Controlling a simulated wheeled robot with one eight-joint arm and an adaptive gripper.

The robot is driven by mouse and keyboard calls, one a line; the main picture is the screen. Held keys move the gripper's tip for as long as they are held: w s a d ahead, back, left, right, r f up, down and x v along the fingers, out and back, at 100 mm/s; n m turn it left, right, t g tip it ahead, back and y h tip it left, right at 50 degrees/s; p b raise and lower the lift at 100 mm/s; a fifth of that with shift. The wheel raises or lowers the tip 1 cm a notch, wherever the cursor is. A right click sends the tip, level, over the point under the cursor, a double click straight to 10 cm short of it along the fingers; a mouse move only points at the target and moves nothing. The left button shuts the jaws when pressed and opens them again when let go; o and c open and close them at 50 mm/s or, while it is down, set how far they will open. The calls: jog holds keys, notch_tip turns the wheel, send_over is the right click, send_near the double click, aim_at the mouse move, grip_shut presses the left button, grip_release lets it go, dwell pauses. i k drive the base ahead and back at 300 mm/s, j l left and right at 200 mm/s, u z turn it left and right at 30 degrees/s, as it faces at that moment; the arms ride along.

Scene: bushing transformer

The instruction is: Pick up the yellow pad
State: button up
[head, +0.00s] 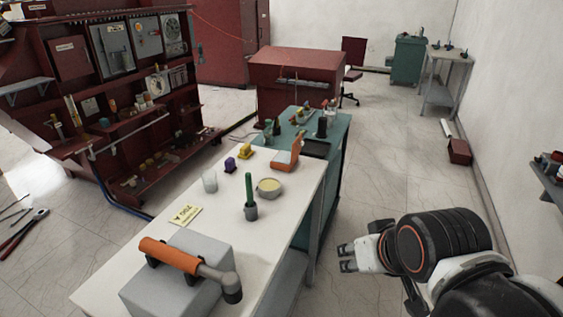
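A flat yellow pad (185,215) with dark lettering lies on the white tabletop (215,226), near its left edge and behind a grey box. A second yellow item, a small block (245,152), stands farther back on the same table. My gripper (346,259) is at the lower right, off the table's right side and well apart from the pad. Its two fingers point left with a gap between them, and nothing shows in it.
The grey box (165,290) carries an orange-handled tool (170,256). A green-handled tool (249,190), a round tin (269,187), a clear cup (209,181) and a purple block (230,165) stand on the table. A red shelf unit (150,125) stands left.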

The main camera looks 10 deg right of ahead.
aim_at(245, 152)
jog(key=u, duration=0.35)
jog(key=i+l+u, duration=0.15)
jog(key=u, duration=0.3)
jog(key=i+l+u, duration=0.2)
jog(key=u, duration=0.25)
jog(key=i+l+u, duration=0.1)
jog(key=l+u, duration=0.35)
jog(key=i+l+u, duration=0.1)
jog(key=u, duration=0.4)
jog(key=l, duration=0.1)
